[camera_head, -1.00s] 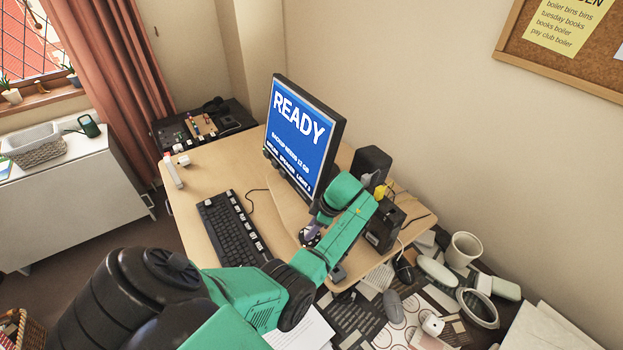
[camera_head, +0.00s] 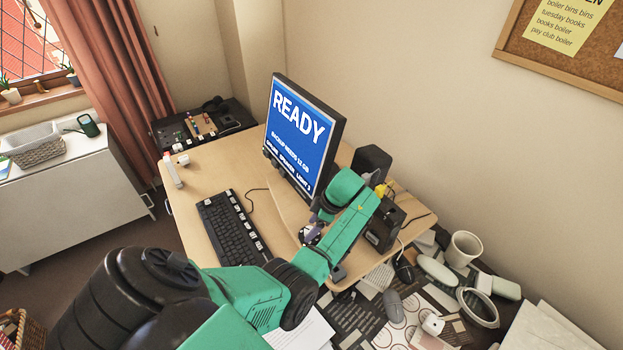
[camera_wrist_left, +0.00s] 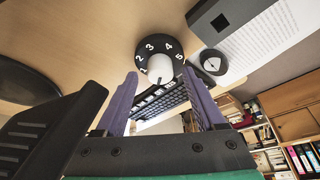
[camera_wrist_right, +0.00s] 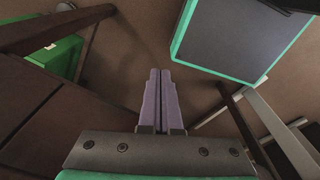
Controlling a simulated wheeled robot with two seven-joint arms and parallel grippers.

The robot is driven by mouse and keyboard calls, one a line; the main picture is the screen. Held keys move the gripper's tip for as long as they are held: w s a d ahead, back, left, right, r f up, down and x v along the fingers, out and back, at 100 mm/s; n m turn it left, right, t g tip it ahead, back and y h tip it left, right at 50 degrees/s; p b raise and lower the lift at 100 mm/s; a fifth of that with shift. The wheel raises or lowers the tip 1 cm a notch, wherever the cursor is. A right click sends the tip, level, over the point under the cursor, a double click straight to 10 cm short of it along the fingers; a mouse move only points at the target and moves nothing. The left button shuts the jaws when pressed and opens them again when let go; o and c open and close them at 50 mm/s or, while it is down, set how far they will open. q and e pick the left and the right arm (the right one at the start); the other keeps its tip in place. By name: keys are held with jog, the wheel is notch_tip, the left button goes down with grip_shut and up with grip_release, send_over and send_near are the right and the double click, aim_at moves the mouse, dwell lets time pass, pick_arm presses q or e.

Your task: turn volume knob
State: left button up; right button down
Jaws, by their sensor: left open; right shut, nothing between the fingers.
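The volume knob (camera_wrist_left: 160,68) is a pale round cap on a black dial (camera_wrist_left: 149,49) with white numbers; 2, 3, 4 and 5 are readable in the left wrist view. A small dark mark shows near the cap's lower edge. My left gripper (camera_wrist_left: 164,82) is open, its purple fingers on either side of the knob as seen there. I cannot tell whether they touch it. My right gripper (camera_wrist_right: 160,72) is shut and empty, pointing at the floor.
The monitor (camera_head: 300,135) showing READY stands behind my left gripper, with black speakers (camera_head: 371,162) to its right. A keyboard (camera_head: 232,226) lies to the left. The desk at right is cluttered with a mouse (camera_head: 392,302), a mug (camera_head: 463,249) and papers.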

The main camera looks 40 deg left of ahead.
pick_arm(q)
jog(key=v, duration=1.3)
jog(key=shift+d+r, duration=0.25)
jog(key=shift+r, duration=0.05)
jog(key=shift+w, duration=0.1)
